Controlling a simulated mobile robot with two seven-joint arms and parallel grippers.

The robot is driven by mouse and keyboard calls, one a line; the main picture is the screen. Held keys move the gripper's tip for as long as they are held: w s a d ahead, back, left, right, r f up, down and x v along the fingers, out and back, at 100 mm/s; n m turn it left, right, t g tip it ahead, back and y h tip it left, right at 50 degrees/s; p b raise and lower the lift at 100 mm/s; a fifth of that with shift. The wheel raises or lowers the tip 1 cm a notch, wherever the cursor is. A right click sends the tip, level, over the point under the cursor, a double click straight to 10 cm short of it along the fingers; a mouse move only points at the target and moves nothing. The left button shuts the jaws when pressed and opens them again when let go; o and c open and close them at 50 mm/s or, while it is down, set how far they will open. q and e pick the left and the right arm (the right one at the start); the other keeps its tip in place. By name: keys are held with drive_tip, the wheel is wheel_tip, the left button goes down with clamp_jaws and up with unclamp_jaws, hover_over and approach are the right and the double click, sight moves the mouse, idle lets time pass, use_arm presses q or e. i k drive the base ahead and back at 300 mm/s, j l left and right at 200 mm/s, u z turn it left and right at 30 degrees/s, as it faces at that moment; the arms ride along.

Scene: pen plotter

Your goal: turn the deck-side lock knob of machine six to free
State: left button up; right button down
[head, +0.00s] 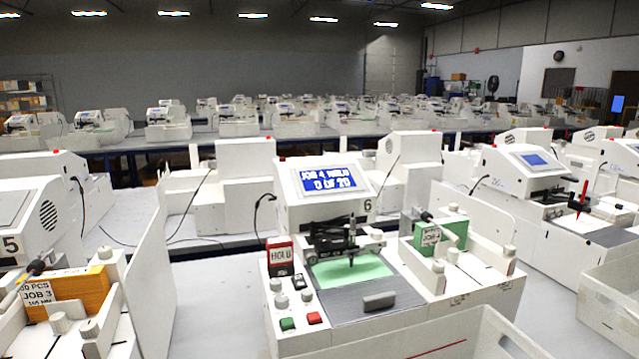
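Machine six (331,218) stands in the middle of the head view, marked 6. Its blue screen (328,180) seems to read "JOB 4 HELD 0 OF 20". Its deck carries a light green sheet (350,270) under the pen carriage (345,240). On its right, a green stack (452,235) sits in a white holder. A pale knob (438,268) stands on the holder's deck side, and another (510,252) stands at its outer side. Which way either is turned is too small to tell. Neither of my grippers is in view.
A red-framed "HOLD" sign (281,256), a green button (287,324) and a red button (315,318) are on the left panel. A grey block (379,301) lies at the deck's front. A white bin (480,335) stands in front. Machine five (35,215) is left.

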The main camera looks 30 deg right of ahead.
sight(438, 266)
drive_tip(key=z, duration=0.5)
drive_tip(key=k+l+z, duration=0.1)
drive_tip(key=z, duration=0.35)
drive_tip(key=l+z, duration=0.2)
drive_tip(key=z, duration=0.3)
drive_tip(key=i+j+z, duration=0.1)
drive_tip(key=z, duration=0.9)
